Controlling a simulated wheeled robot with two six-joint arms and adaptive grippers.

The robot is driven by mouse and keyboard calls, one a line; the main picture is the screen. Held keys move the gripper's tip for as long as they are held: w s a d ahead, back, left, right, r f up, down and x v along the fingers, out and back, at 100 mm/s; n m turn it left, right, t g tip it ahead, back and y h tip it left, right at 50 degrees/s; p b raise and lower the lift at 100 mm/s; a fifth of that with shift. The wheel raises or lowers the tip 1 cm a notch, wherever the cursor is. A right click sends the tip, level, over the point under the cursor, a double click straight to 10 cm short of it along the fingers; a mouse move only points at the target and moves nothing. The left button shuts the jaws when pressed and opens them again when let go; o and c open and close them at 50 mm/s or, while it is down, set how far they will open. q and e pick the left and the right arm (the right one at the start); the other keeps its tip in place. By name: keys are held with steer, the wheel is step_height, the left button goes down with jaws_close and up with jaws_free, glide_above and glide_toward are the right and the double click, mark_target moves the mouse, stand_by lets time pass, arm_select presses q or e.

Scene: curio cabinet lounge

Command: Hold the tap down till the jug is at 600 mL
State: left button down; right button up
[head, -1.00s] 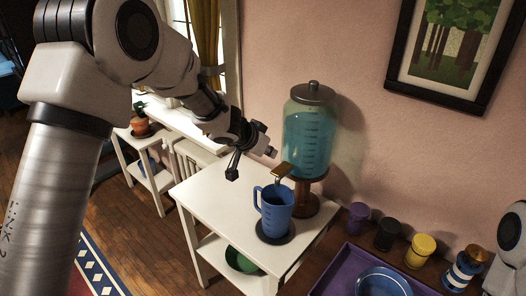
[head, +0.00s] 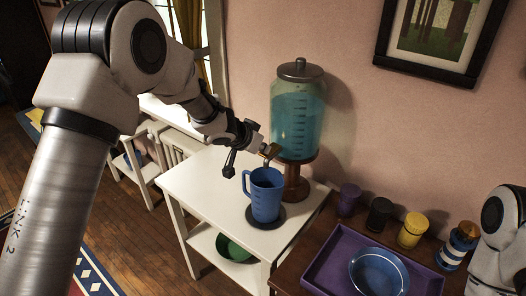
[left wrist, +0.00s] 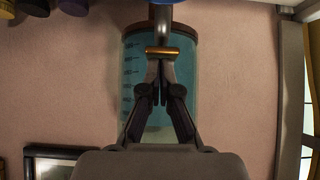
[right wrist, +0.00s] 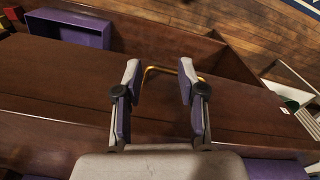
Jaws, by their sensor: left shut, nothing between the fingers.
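The glass dispenser (head: 298,122) of teal liquid stands on a wooden stand on the white table. Its brass tap lever (head: 270,150) points left over the blue jug (head: 266,195), which stands on a dark round mat (head: 268,222). The jug's fill level is hidden by its wall. My left gripper (head: 259,146) is shut and empty at the lever. In the left wrist view its fingertips (left wrist: 160,62) are right at the lever (left wrist: 160,53); I cannot tell whether they press it. My right gripper (right wrist: 160,78) is open and empty, over a dark wooden surface.
A purple tray (head: 325,270) with a blue bowl (head: 379,270) lies on the dark cabinet at the right, near several coloured jars. A green bowl (head: 232,247) sits on the lower shelf. A brass handle (right wrist: 165,68) shows between my right fingers.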

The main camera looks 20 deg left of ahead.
arm_select(q)
steer(key=shift+s+a+f+t+h+b, duration=0.15)
steer(key=shift+f+t+b, duration=0.4)
steer(key=shift+b, duration=1.8)
steer(key=shift+s+d+f+t+h+b, duration=0.15)
steer(key=shift+f+t+b, duration=0.4)
steer(key=shift+b, duration=1.75)
steer(key=shift+a+r+p, duration=0.1)
steer(key=shift+r+p, duration=0.2)
steer(key=shift+p, duration=0.15)
stand_by(2.9)
